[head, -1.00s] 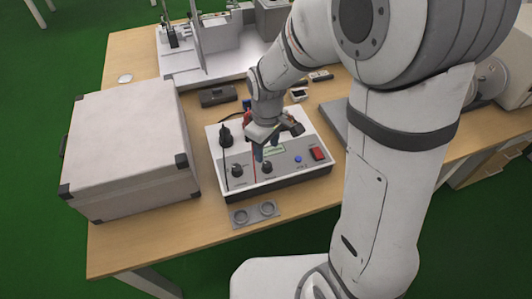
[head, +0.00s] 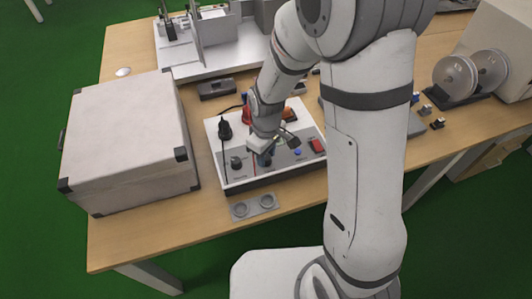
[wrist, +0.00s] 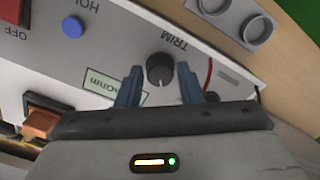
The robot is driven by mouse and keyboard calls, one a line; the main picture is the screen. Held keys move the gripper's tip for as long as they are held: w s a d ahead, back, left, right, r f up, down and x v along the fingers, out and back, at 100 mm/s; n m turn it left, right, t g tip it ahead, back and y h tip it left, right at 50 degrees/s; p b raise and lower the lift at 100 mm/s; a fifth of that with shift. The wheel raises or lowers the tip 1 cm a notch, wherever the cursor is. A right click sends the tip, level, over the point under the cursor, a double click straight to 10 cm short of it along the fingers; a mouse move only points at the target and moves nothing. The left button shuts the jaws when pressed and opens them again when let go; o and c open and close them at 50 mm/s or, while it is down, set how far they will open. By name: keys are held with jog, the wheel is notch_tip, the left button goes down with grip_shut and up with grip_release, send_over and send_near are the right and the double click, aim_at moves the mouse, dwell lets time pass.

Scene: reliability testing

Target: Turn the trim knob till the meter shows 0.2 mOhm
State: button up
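The meter (head: 240,182) is a white box with a dark base on the table. Its black trim knob (wrist: 160,70), with a pale pointer line, sits beside the word TRIM in the wrist view. My gripper (wrist: 160,80) is open, with one blue finger on each side of the knob and visible gaps between. In the head view my gripper (head: 264,160) is low over the front of the panel and hides the knob. The meter's display (wrist: 102,83) is pale green; "mOhm" shows, but a finger covers part and I cannot read the number.
A blue HOLD button (wrist: 72,27) and a red switch (head: 317,146) are on the panel. A grey two-ring plate (head: 253,207) lies in front; a big white case (head: 130,140) stands left.

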aim_at(267, 157)
jog(key=c, duration=0.6)
jog(key=shift+o, duration=0.2)
jog(key=shift+m, duration=0.6)
jog(key=o, duration=1)
jog(key=shift+c, duration=0.2)
jog(key=shift+r, duration=0.15)
notch_tip(267, 157, up, 8)
jog(key=shift+f, duration=0.2)
jog(key=s+d+r+m+t, duration=0.2)
jog(key=s+d+r+m, duration=0.6)
jog(key=s+d+r, duration=0.3)
jog(key=shift+s+d+m+t, duration=0.3)
jog(key=shift+s+d, duration=0.35)
